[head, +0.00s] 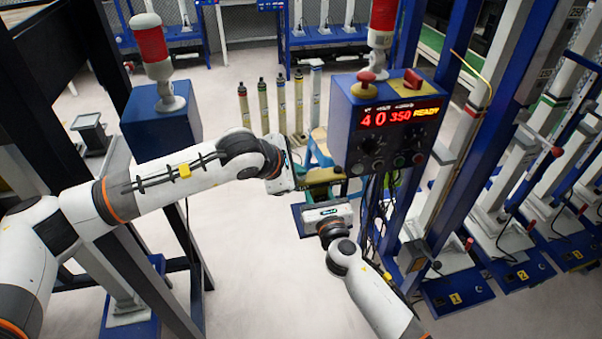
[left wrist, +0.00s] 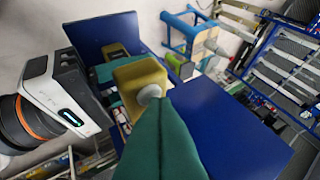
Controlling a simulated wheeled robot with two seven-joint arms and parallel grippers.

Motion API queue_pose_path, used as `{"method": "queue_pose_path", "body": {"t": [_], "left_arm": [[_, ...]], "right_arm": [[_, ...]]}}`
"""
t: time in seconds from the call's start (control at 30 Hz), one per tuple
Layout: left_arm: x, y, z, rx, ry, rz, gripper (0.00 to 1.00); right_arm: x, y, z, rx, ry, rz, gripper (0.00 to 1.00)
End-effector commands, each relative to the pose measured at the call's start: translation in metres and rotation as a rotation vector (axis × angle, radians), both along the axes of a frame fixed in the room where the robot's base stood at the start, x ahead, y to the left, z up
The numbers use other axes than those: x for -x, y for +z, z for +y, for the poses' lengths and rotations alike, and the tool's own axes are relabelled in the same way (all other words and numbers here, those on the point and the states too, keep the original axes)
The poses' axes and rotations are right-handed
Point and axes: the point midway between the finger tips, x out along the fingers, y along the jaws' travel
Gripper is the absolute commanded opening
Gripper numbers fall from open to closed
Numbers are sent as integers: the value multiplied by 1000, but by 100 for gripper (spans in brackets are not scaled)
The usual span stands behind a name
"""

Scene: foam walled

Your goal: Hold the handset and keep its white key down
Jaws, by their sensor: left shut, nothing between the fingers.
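The handset (left wrist: 136,76) is an olive-yellow block in the middle of the left wrist view. Its round white key (left wrist: 150,93) faces my left gripper. My left gripper (left wrist: 157,103) is shut and empty between its dark green fingers; their tip overlaps the key's lower edge, and I cannot tell how far the key is pressed. In the head view my left gripper (head: 304,176) reaches in from the left. My right gripper (left wrist: 105,88) comes from the left of the wrist view, its green fingers at the handset, apparently gripping it. In the head view its fingers are mostly hidden behind its white hand (head: 327,213).
Blue panels (left wrist: 230,125) lie behind and beside the handset. A blue control box (head: 390,135) with a red display stands close right of the grippers. A blue post with a red-and-white lamp (head: 150,45) stands left. Pale floor (head: 235,215) is open between.

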Motion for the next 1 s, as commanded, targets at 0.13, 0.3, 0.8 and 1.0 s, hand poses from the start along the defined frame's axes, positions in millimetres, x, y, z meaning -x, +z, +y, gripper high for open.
{"method": "queue_pose_path", "body": {"t": [0.13, 0.3, 0.8, 1.0], "left_arm": [[0, -1, 0, -2, 1, 4, 0], [0, 7, 0, -2, 0, 2, 0], [0, 19, 0, 0, -1, 1, 0], [0, 28, 0, 0, 1, -1, 0]], "right_arm": [[0, 0, 0, -1, 0, 0, 10], [0, 0, 0, -1, 0, 0, 10], [0, 0, 0, 0, 0, 0, 10], [0, 0, 0, 0, 0, 0, 10]]}}
